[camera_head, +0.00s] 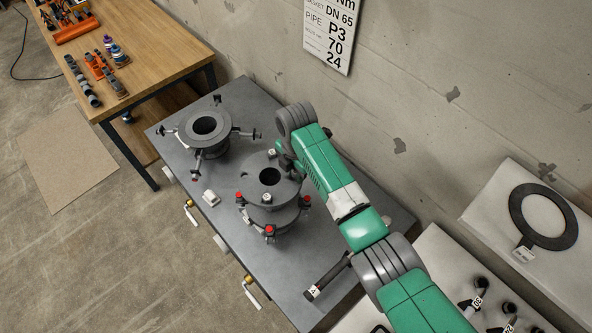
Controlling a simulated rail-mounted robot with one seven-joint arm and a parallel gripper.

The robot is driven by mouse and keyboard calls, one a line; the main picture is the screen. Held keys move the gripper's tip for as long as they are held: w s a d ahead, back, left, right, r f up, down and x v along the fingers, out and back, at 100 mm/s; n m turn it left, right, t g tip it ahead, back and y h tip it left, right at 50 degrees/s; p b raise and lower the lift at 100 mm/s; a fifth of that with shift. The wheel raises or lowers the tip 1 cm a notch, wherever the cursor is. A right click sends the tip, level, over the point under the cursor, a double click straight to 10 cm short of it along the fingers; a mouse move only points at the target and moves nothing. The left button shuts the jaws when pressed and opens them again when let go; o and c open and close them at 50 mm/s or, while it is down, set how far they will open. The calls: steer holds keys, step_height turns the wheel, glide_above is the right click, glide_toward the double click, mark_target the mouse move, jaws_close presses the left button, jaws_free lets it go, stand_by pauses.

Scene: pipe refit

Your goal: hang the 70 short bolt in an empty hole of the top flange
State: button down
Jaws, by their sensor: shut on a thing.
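The pipe joint stands near the middle of the grey table, its round grey top flange (258,184) around a dark bore. A pale bolt head (269,153) shows at the flange's far edge. My gripper (285,158) is a small dark shape at the flange's far right edge, below my green arm. It is shut on a bolt, which is mostly hidden by my wrist; its number cannot be read. The flange holes under my arm are also hidden.
A second flanged pipe piece (205,127) with bolts around it stands at the back left. A ring gasket (520,205) lies on a white tray at right. The wall is close behind.

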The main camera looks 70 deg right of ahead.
steer(key=shift+f, duration=0.5)
steer(key=c, duration=1.6)
jaws_free()
steer(key=shift+s, duration=0.1)
steer(key=o, duration=0.4)
steer(key=shift+w, duration=0.2)
steer(key=shift+o, duration=1.5)
steer(key=shift+s+a+r+p, duration=0.1)
steer(key=shift+s+r+p, duration=0.05)
steer(key=shift+r+p, duration=0.3)
steer(key=shift+r, duration=0.15)
steer(key=shift+r, duration=0.1)
